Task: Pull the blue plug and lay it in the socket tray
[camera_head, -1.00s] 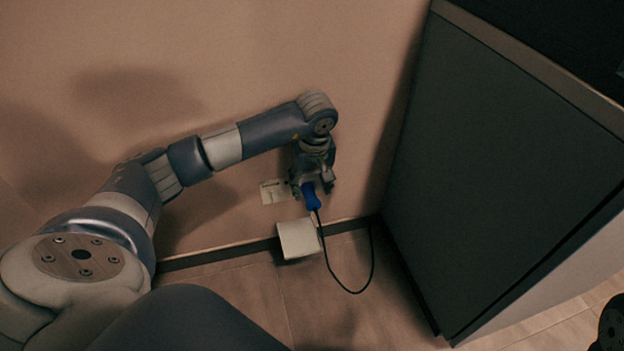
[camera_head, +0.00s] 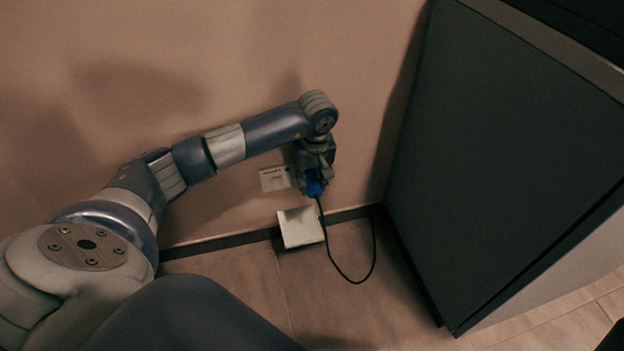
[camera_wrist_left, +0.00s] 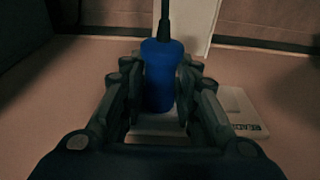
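The blue plug (camera_head: 314,184) sits low on the wall with a black cord hanging from it. In the left wrist view the plug (camera_wrist_left: 160,78) stands between the two fingers, its cord leading away at the top. My left gripper (camera_head: 311,172) is at the plug, its fingers on either side. A narrow gap shows beside the plug in the left wrist view, so the fingers look open around it. A pale wall plate is partly seen behind the plug. The pale socket tray (camera_head: 300,228) is below, by the skirting. My right gripper is not in view.
A labelled wall plate (camera_head: 274,179) is left of the gripper. A large dark cabinet (camera_head: 500,150) stands close on the right. The cord (camera_head: 350,281) loops onto the tiled floor (camera_head: 330,300). Open floor lies in front of the tray.

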